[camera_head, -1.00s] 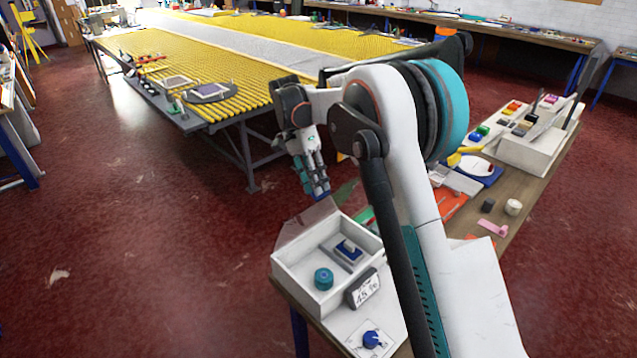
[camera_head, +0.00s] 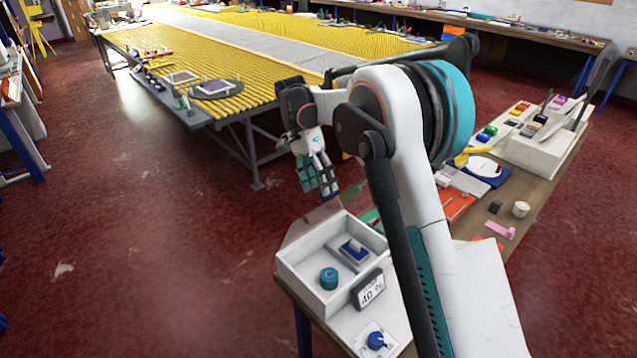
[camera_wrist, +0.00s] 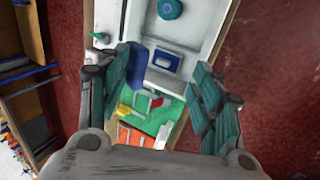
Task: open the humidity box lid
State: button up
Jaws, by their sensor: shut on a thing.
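The humidity box (camera_head: 303,283) is a white open-topped tray near the bench's front corner in the head view. Its lid (camera_head: 308,222) is a thin see-through panel, tilted up along the box's far left side, and the box's inside is uncovered. My gripper (camera_head: 322,193) is at the lid's upper edge, shut on it. In the wrist view my gripper (camera_wrist: 172,78) has its fingers apart, and the clear lid is hard to make out between them. A teal round container (camera_head: 328,278) and a blue-topped block (camera_head: 353,250) are in the box.
A small display (camera_head: 368,289) stands against the box's near right side. A blue knob (camera_head: 376,341) sits on a white plate in front. More bench items lie to the right, including a white cup (camera_head: 520,209). Red floor (camera_head: 170,260) is open at left.

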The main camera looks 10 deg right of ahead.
jog(key=shift+w+a+f, duration=0.1)
jog(key=shift+f, duration=0.05)
jog(key=shift+w+r, duration=0.1)
jog(key=shift+r, duration=0.15)
jog(key=shift+c, duration=0.5)
jog(key=v, duration=1.1)
jog(key=shift+c, duration=0.3)
jog(key=shift+r, duration=0.35)
